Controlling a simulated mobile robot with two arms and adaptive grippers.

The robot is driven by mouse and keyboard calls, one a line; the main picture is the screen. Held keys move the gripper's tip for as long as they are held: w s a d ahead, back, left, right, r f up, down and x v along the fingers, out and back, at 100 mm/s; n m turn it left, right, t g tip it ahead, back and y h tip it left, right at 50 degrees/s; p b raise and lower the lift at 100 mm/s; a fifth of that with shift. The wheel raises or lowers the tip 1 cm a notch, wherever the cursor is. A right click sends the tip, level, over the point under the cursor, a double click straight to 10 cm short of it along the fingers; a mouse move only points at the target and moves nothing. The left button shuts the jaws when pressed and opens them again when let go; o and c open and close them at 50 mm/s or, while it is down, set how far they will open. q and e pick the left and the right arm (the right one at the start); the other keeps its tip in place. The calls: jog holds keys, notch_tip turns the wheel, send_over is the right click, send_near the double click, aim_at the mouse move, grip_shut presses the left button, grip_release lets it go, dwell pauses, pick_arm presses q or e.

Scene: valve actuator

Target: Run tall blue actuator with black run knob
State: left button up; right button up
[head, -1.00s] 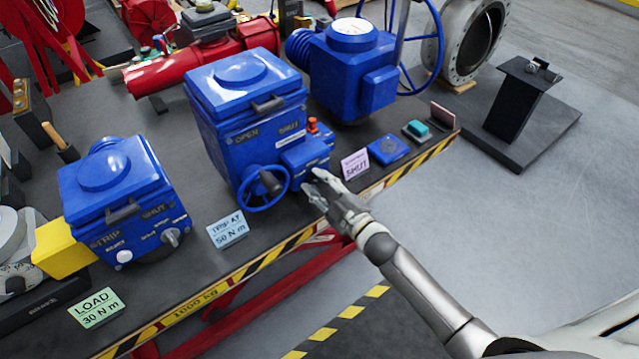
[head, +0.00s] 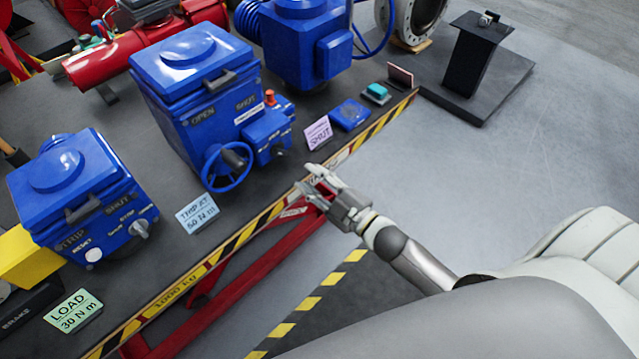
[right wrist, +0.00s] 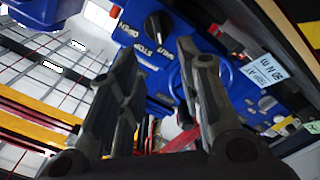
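The tall blue actuator (head: 190,100) stands on the dark bench, with a blue handwheel (head: 228,168) on its front and a small control box (head: 266,140) to the right. The black run knob (right wrist: 157,27) shows in the right wrist view beyond my fingertips, with the words OPEN, STOP and SHUT around it. Its white mark faces the lower side of that picture; which word it marks is hard to tell. My right gripper (head: 312,180) is open and empty, in front of the control box and apart from it. My left gripper is not in view.
A shorter blue actuator (head: 80,185) stands at the left. A larger blue actuator (head: 305,45) stands behind.

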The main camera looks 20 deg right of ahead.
jog(key=shift+v, duration=0.9)
jog(key=shift+f, duration=0.1)
jog(key=s+d+f+m+g+h, duration=0.2)
jog(key=s+f+g, duration=0.15)
jog(key=f, duration=0.75)
jog(key=s+d+f+m+g+h+b, duration=0.1)
jog(key=s+f+m+g, duration=0.3)
jog(key=f, duration=0.6)
jog(key=s+d+f+m+h, duration=0.15)
jog(key=s+f, duration=0.35)
jog(key=f, duration=0.6)
jog(key=s+f+m+g+h, duration=0.1)
jog(key=s+f+g, duration=0.3)
jog(key=s+f, duration=0.4)
jog(key=s+a+f+m+g+b, duration=0.1)
jog(key=s+f+g, duration=0.3)
jog(key=s, duration=1.4)
notch_tip(320, 180, down, 4)
jog(key=shift+s+a+f+m+h, duration=0.1)
jog(key=shift+s+a+m+h, duration=0.25)
jog(key=shift+m, duration=0.3)
jog(key=shift+d+g, duration=0.15)
jog(key=shift+g, duration=0.1)
